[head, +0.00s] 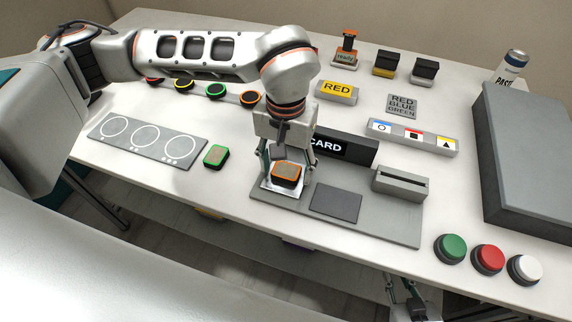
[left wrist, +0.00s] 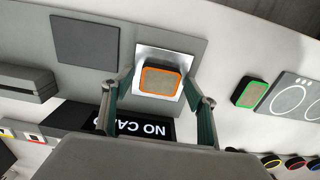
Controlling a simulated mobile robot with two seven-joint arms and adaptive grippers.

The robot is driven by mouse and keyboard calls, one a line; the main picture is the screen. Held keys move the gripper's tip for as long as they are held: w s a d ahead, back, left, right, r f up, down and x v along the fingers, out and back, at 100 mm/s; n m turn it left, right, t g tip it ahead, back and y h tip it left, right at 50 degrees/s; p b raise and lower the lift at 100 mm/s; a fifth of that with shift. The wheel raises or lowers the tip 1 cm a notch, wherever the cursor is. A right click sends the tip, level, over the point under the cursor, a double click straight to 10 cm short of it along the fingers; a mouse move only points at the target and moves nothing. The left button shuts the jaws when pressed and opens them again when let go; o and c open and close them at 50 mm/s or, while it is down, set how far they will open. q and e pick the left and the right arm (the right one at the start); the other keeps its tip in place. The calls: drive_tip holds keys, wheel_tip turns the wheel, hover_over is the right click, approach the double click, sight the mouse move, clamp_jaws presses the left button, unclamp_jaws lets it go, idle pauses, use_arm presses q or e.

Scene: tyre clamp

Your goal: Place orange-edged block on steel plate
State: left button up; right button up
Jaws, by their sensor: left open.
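The orange-edged block (head: 286,174) sits on the bright steel plate (head: 270,187) at the left end of a grey board. The left wrist view shows the block (left wrist: 160,80) within the plate's borders, with bare steel plate (left wrist: 152,52) around it. My left gripper (head: 285,169) is over the plate, pointing down. Its open fingers (left wrist: 159,84) are on either side of the block, with gaps visible in the wrist view. Part of my right gripper (head: 408,300) shows at the bottom edge, below the table edge; its jaws are unclear.
A green-edged block (head: 216,156) lies left of the board, beside a grey panel with circles (head: 148,140). A dark card sign (head: 345,149) stands behind the plate. A slotted grey block (head: 400,184) and a dark square pad (head: 335,204) are to the right.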

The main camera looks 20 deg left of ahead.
sight(286, 171)
use_arm(q)
drive_tip(key=shift+r, duration=0.1)
wheel_tip(286, 171, up, 12)
idle(0.5)
idle(0.5)
